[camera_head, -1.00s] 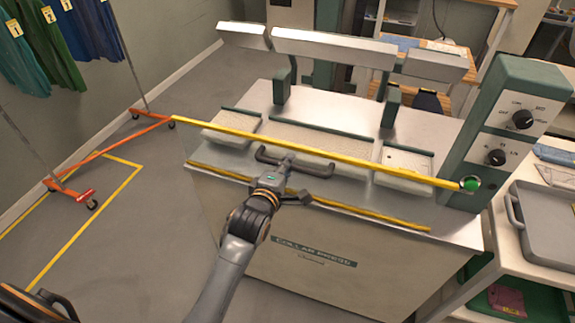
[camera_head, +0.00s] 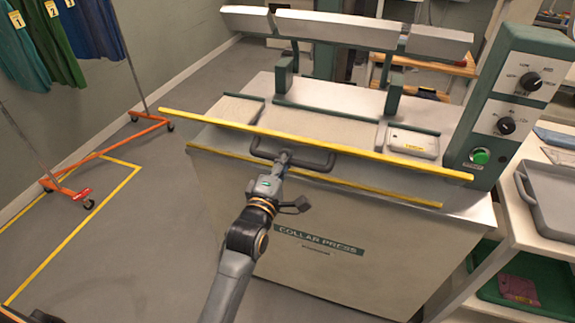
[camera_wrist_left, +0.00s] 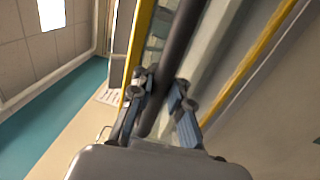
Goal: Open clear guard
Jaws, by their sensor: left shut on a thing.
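The clear guard stands at the front of the collar press (camera_head: 215,200). Its see-through panel is hard to make out, but its yellow upper edge (camera_head: 380,156) slants across the press front. A second yellow strip (camera_head: 370,189) runs below it. A dark bar handle (camera_head: 322,168) sits between the two strips. In the left wrist view the dark handle bar (camera_wrist_left: 180,45) passes between the two fingers of my left gripper (camera_wrist_left: 158,98). My right gripper is not in view.
The press heads (camera_head: 340,28) are raised above the pads (camera_head: 325,125). A control box (camera_head: 515,100) with dials and a green button (camera_head: 481,156) stands at the right. A cart with a grey tray (camera_head: 552,200) is beside it. An orange-based garment rail (camera_head: 110,150) stands left; floor between is clear.

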